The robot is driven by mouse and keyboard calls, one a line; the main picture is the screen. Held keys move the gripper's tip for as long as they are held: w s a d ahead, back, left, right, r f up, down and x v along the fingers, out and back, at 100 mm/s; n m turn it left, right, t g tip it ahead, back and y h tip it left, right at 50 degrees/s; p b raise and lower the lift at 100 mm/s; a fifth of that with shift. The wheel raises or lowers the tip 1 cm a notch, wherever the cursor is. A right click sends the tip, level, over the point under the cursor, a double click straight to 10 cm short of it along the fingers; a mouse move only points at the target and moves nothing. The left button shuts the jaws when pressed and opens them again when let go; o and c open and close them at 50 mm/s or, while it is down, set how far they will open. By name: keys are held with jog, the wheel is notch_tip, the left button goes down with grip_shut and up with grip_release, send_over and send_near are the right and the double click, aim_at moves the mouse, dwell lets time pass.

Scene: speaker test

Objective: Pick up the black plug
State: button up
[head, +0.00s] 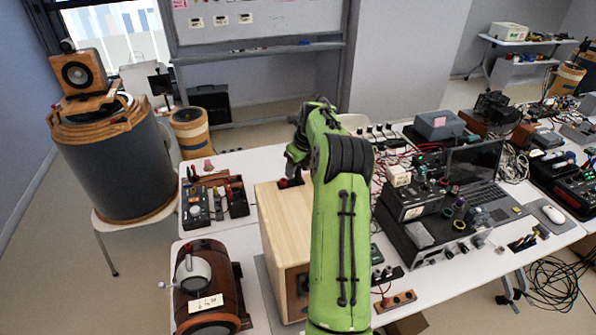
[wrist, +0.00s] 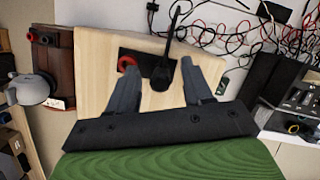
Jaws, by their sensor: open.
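The black plug (wrist: 163,76) stands on a dark plate on top of a pale wooden box (wrist: 92,75), with a thin black part rising from it. A red ring-shaped terminal (wrist: 127,62) sits to its left on the same plate. My gripper (wrist: 170,70) is open, with one finger on each side of the plug in the wrist view. Gaps show between the plug and both fingers; how far above it they are I cannot tell. In the head view, my green arm reaches over the wooden box (head: 280,225), and the plug cannot be made out there.
A brown device with a grey knob (head: 205,290) stands left of the box, and a control box (head: 200,207) behind it. A laptop (head: 475,170), electronics and tangled red and black wires (wrist: 240,35) crowd the right side. Some white tabletop is bare at the back left.

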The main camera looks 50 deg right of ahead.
aim_at(299, 167)
grip_shut()
dwell(0.3)
notch_tip(299, 167, up, 10)
jog(key=shift+p, duration=0.55)
notch_tip(299, 167, up, 4)
jog(key=shift+f+p, duration=0.1)
jog(key=shift+p, duration=0.25)
jog(key=shift+s, duration=0.1)
